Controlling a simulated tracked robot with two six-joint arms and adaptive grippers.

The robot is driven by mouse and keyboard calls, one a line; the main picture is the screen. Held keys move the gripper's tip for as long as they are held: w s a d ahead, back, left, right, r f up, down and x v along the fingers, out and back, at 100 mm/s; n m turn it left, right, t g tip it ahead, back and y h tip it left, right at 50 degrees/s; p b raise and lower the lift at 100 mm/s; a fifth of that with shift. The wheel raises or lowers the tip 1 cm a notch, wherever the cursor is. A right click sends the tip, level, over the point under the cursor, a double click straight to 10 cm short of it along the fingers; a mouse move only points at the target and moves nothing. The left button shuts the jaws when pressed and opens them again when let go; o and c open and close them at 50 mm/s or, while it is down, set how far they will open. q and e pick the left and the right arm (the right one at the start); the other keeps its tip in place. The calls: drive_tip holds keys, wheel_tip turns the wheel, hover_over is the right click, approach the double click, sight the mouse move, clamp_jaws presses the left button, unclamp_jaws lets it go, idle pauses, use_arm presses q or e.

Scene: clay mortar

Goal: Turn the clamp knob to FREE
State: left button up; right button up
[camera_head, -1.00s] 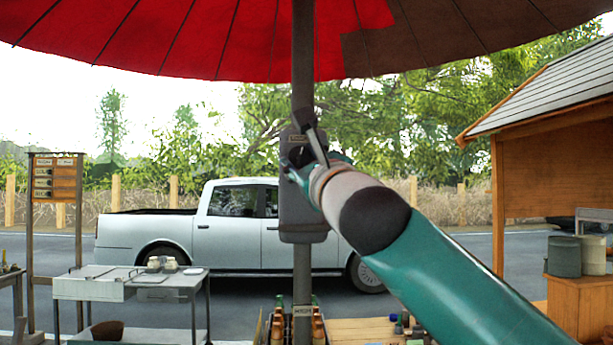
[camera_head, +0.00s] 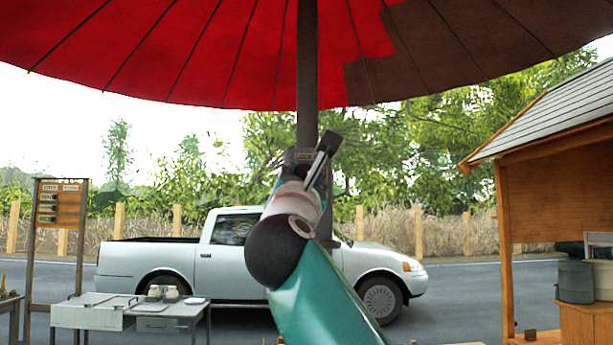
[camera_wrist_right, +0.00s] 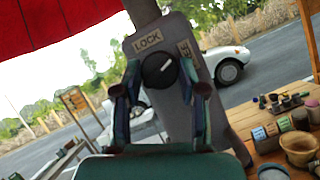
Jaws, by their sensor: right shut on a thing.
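The clamp is a grey housing on the umbrella pole (camera_head: 307,80). In the right wrist view its face (camera_wrist_right: 180,118) carries a LOCK label (camera_wrist_right: 147,41) and a second label (camera_wrist_right: 186,48) too small to read. The round black knob (camera_wrist_right: 158,70) sits below the labels, with a small pale mark on it. My right gripper (camera_wrist_right: 158,92) has one finger on each side of the knob and is shut on it. In the head view my right gripper (camera_head: 322,158) is in front of the clamp, and my forearm and wrist hide most of it. My left gripper is not in view.
The red and brown umbrella canopy (camera_head: 200,50) spreads overhead. A metal table (camera_head: 90,312) and a wooden sign stand (camera_head: 60,210) are at left, a wooden stall (camera_head: 545,200) at right. A pale pickup (camera_head: 220,250) is on the road behind. A clay bowl (camera_wrist_right: 299,150) is on a wooden counter.

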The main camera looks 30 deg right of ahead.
drive_tip(key=m+g, duration=0.1)
drive_tip(key=m, duration=0.1)
drive_tip(key=m+h+p, duration=0.1)
drive_tip(key=shift+a+r+m+g+h, duration=0.1)
drive_tip(key=shift+r+m+g+h, duration=0.1)
drive_tip(key=shift+m+g+h, duration=0.15)
drive_tip(key=shift+f+m+g+h+p, duration=0.1)
drive_tip(key=shift+m+g+h+p, duration=0.15)
drive_tip(key=shift+m+g+p, duration=0.7)
drive_tip(key=shift+m+t, duration=0.3)
drive_tip(key=shift+m, duration=0.2)
drive_tip(key=o, duration=1.2)
drive_tip(key=shift+c, duration=0.2)
drive_tip(key=shift+a+f, duration=0.1)
drive_tip(key=shift+a, duration=0.05)
